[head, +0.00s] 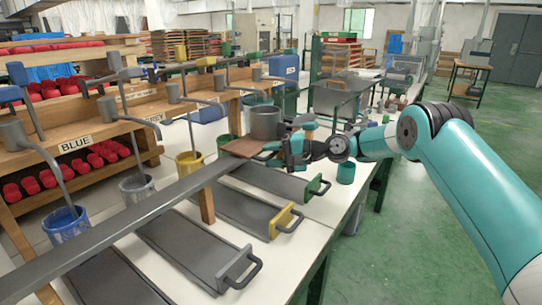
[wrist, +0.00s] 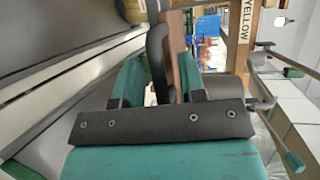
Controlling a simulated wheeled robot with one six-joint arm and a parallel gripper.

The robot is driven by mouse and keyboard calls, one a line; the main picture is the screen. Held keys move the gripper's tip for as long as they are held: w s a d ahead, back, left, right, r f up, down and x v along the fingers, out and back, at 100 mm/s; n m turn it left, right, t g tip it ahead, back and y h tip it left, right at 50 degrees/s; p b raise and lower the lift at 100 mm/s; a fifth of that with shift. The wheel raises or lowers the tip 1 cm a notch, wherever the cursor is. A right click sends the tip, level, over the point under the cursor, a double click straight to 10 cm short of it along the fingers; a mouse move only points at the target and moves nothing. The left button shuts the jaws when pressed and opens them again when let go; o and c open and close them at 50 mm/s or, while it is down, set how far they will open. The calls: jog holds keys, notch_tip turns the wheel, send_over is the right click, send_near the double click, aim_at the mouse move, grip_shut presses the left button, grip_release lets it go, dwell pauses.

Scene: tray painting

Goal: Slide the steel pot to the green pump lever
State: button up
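The steel pot (head: 265,122) is a grey cylinder. It stands upright on a brown square plate (head: 243,148) at the far end of a long grey rail (head: 130,222). A grey rounded shape at the right of the wrist view looks like the pot (wrist: 228,88). My gripper (head: 282,150) is just right of the pot, low beside the plate. In the wrist view its teal fingers (wrist: 164,85) stand either side of a dark curved handle (wrist: 160,48); whether they press on it I cannot tell. A green-ended pump lever (head: 252,57) is on the rack behind the pot.
Paint buckets, blue (head: 66,224), grey (head: 138,188) and yellow (head: 189,164), stand under the wooden rack left of the rail. Several grey trays with handles, such as the yellow-ended one (head: 245,212), lie right of the rail. The green floor is open at far right.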

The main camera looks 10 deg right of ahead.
jog(key=shift+d, duration=0.1)
jog(key=p+v, duration=0.1)
jog(key=v, duration=1.6)
jog(key=shift+s, duration=0.2)
jog(key=s+a+r+n+g+h+p, duration=0.4)
jog(key=s+a+r+n+h+p, duration=0.25)
jog(key=s+a+r, duration=0.9)
jog(key=s+d+n+h+p, duration=0.1)
jog(key=s+d+n+h, duration=0.1)
jog(key=s, duration=1)
jog(key=s+d+f+n+g+h+p, duration=0.1)
jog(key=s+d+n+h, duration=0.1)
jog(key=s, duration=0.9)
jog(key=shift+s+d+f+n+p, duration=0.2)
jog(key=shift+s+d+n+p, duration=0.2)
jog(key=shift+d+n, duration=0.25)
